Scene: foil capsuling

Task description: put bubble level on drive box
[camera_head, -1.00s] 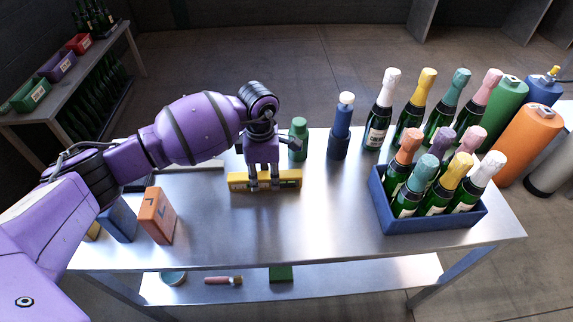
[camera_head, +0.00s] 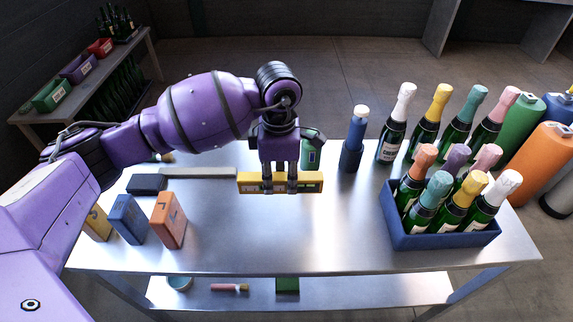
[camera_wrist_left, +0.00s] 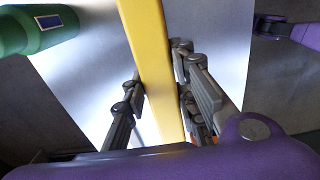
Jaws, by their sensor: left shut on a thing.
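The bubble level is a long yellow bar (camera_head: 308,184) in the head view, near the middle of the steel table. My left gripper (camera_head: 280,186) is shut on it from above, with its fingers across the bar's middle. In the left wrist view the yellow bar (camera_wrist_left: 148,45) runs between the fingers of my left gripper (camera_wrist_left: 160,100). A dark box (camera_head: 146,184) at the left end of a grey bar looks like the drive box, but I cannot be sure. Its top looks bare. My right gripper is not in view.
Orange (camera_head: 168,220), blue (camera_head: 128,219) and yellow (camera_head: 97,223) boxes stand at the table's left. A green bottle (camera_head: 312,152) and a blue one (camera_head: 355,140) stand behind the level. A blue crate (camera_head: 440,238) of bottles is at right. The front middle is clear.

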